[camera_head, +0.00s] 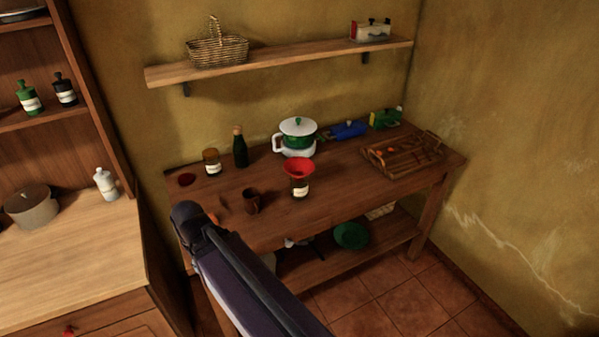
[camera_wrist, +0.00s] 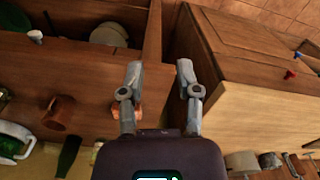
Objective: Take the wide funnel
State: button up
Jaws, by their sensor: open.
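The wide funnel (camera_head: 299,167) is red and sits mouth up in the top of a labelled glass jar (camera_head: 300,187), on the front middle of the wooden table (camera_head: 345,187). I cannot make out the funnel in the wrist view. My gripper (camera_wrist: 160,68) is open and empty in the wrist view, above the gap between the table and the cabinet. In the head view my arm reaches up from the bottom to the table's left front, left of the funnel and apart from it. The fingers cannot be made out there.
A brown mug (camera_head: 251,201) stands left of the jar. A white-lidded pot (camera_head: 297,137) stands behind the funnel, with a dark bottle (camera_head: 240,147) to its left. A wooden tray (camera_head: 402,157) lies right. A shelf (camera_head: 285,64) hangs above. A cabinet (camera_head: 75,250) stands left.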

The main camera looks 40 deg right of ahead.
jog(key=shift+d, duration=0.25)
jog(key=w+d+r+n+h+p, duration=0.1)
jog(key=w+d+r+h, duration=0.1)
jog(key=d, duration=1)
jog(key=w+d+r+n+t+h+p, duration=0.1)
jog(key=w+d+r+h+p, duration=0.1)
jog(key=w+d, duration=0.5)
jog(key=w+d+r+n+t+h+p, duration=0.1)
jog(key=w+d+r+h+p, duration=0.1)
jog(key=d, duration=1.5)
notch_tip(320, 180, up, 3)
jog(key=shift+w+d+f+h, duration=0.2)
jog(key=shift+w+d+h, duration=0.25)
jog(key=shift+w, duration=0.8)
jog(key=shift+f, duration=0.15)
jog(key=b+x, duration=0.7)
jog(key=x, duration=0.1)
jog(key=shift+w+d+f, duration=0.1)
jog(key=shift+w+f, duration=0.05)
jog(key=shift+f, duration=0.05)
